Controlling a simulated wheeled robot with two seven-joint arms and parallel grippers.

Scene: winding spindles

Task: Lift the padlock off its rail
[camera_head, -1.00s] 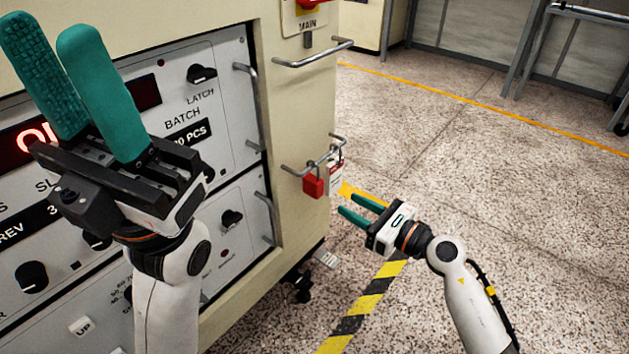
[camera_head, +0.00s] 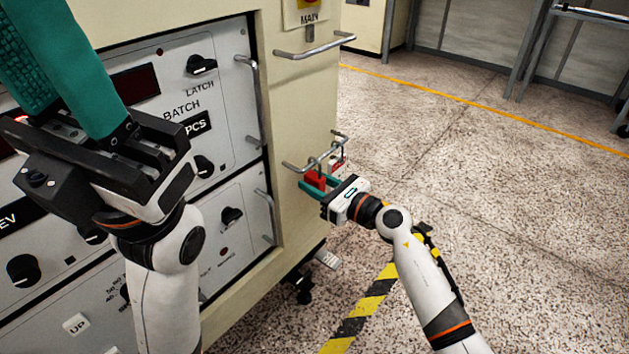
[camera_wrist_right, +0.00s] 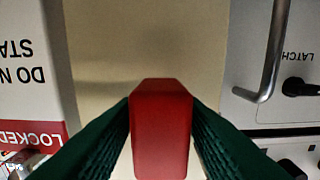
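The red padlock (camera_head: 316,179) hangs at the rail (camera_head: 302,168), a bent metal bar on the cabinet's corner. My right gripper (camera_head: 320,187) has its green fingers on either side of the padlock body. In the right wrist view the padlock (camera_wrist_right: 161,130) sits centred between the fingertips, which touch both its sides. The gripper looks shut on it. The shackle is hidden in the wrist view. My left gripper (camera_head: 70,70) is raised at the upper left, open and empty, its fingertips cut off by the frame.
A white and red lockout tag (camera_head: 338,163) hangs beside the padlock; it also shows in the wrist view (camera_wrist_right: 28,75). Another handle (camera_head: 315,50) sticks out above. The cabinet front (camera_head: 225,110) has knobs and handles. Open floor lies to the right.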

